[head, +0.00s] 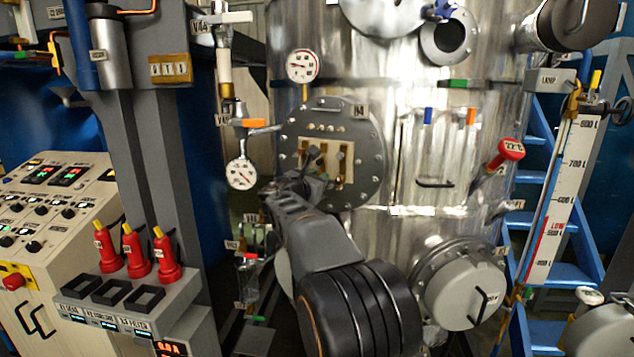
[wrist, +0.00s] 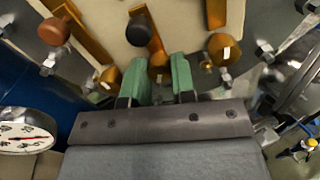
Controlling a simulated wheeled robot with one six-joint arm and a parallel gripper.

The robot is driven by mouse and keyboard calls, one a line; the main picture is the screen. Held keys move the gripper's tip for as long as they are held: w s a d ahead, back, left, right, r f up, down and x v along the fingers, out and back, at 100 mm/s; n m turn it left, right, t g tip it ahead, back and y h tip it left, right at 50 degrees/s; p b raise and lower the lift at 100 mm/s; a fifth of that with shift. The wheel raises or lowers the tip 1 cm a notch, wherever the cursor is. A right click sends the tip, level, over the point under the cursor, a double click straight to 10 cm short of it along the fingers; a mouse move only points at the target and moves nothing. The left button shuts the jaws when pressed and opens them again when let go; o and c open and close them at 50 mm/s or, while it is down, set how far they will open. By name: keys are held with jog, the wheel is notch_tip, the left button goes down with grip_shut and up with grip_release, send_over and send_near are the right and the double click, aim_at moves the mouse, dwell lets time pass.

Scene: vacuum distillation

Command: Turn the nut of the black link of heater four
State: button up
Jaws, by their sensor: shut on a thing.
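The heater's round grey flange (head: 371,180) is on the steel vessel in the head view, with a cream terminal plate inside it. In the wrist view several brass links lie on the cream plate. The black link (wrist: 140,30) has a dark round knob and a brass bar slanting down between my fingers. My gripper (wrist: 159,76) has its two green fingers closed around the nut (wrist: 158,77) at the lower end of this link. The grip hides part of the nut. In the head view my arm covers the lower left of the plate.
A brown-knobbed link (wrist: 54,31) lies left of my fingers and a brass-knobbed link (wrist: 222,48) lies right, both close. Pressure gauges (head: 302,66) (head: 241,174) sit near the flange. A grey round cover (head: 460,290) with a handle is lower right.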

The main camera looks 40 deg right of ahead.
jog(key=shift+m+b, duration=9.55)
jog(key=shift+m, duration=5.25)
jog(key=o, duration=0.9)
